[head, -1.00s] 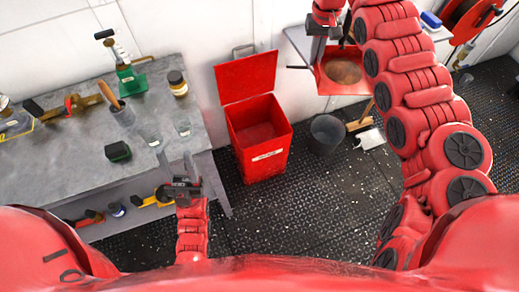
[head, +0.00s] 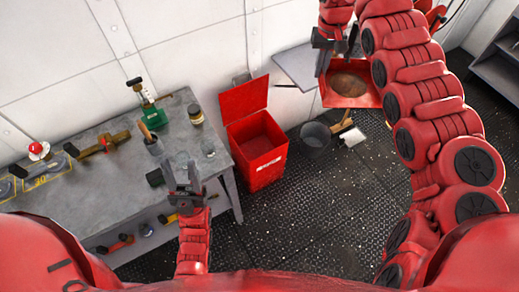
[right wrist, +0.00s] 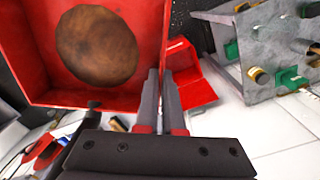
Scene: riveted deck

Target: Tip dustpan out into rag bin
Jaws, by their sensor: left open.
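The red dustpan (head: 366,98) is at the upper right of the head view, level, with a round brown heap (head: 350,84) in it. It fills the upper left of the right wrist view (right wrist: 30,80). My right gripper (head: 321,66) is shut on the dustpan's side wall; its fingers (right wrist: 161,75) straddle the wall's edge. The red rag bin (head: 256,150) stands on the floor left of the dustpan, lid raised, label on its front. It also shows in the right wrist view (right wrist: 195,92). My left gripper (head: 183,168) is open and empty in front of the workbench.
A grey workbench (head: 95,185) with tools, a jar and cups stands left of the bin. A dark bucket (head: 315,140), a brush and a white piece (head: 352,137) are on the floor right of it. A grey surface (head: 297,66) is behind the dustpan. The front deck is clear.

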